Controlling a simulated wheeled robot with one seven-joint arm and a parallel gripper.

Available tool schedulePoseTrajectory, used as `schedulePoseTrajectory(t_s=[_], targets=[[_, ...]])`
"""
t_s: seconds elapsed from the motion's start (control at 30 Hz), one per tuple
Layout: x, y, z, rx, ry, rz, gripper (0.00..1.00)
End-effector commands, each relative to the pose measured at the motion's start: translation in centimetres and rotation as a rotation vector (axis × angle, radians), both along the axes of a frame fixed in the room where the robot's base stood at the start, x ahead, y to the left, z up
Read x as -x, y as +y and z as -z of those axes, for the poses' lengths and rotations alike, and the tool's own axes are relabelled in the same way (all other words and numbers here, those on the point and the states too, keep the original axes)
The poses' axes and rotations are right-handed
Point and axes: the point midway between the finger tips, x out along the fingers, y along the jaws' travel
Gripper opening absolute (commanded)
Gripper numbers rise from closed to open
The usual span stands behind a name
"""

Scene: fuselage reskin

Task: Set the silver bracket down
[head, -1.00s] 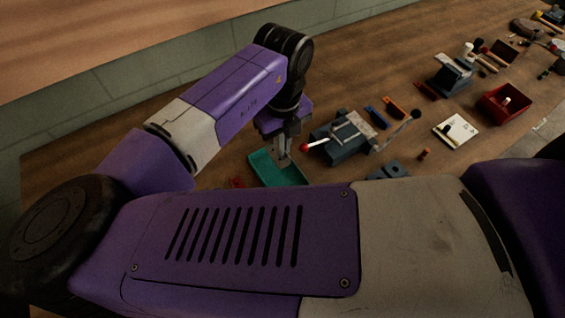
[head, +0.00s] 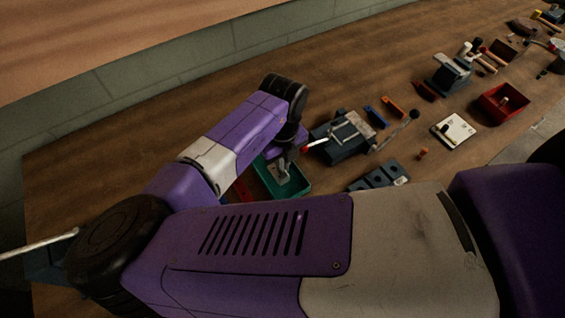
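My gripper (head: 281,172) points down into the green tray (head: 300,188) on the workbench. A small silver-grey shape shows at its tip, low inside the tray. I cannot tell the silver bracket from the fingers there at this size. My wrist and arm hide part of the tray, and whether the fingers are open or shut does not show.
A grey vise (head: 340,145) with a red-tipped handle stands close right of the tray. A dark block with holes (head: 378,177) lies to the right. A red bin (head: 503,103) and a white plate (head: 454,130) are farther right. Bare bench lies behind my arm.

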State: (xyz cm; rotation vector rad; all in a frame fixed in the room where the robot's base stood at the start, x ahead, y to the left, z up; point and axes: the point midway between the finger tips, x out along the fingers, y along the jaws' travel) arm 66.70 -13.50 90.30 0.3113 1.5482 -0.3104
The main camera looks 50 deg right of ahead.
Motion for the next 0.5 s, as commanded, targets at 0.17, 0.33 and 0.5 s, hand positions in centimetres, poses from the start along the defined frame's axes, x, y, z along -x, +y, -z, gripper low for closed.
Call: schedulePoseTrajectory(t_s=[0.17, 0.33, 0.5], targets=[[0.00, 0.01, 0.29, 0.000, 0.000, 0.000, 0.12], [0.00, 0.00, 0.27, 0.000, 0.000, 0.000, 0.24], [0.00, 0.00, 0.25, 0.000, 0.000, 0.000, 0.24]])
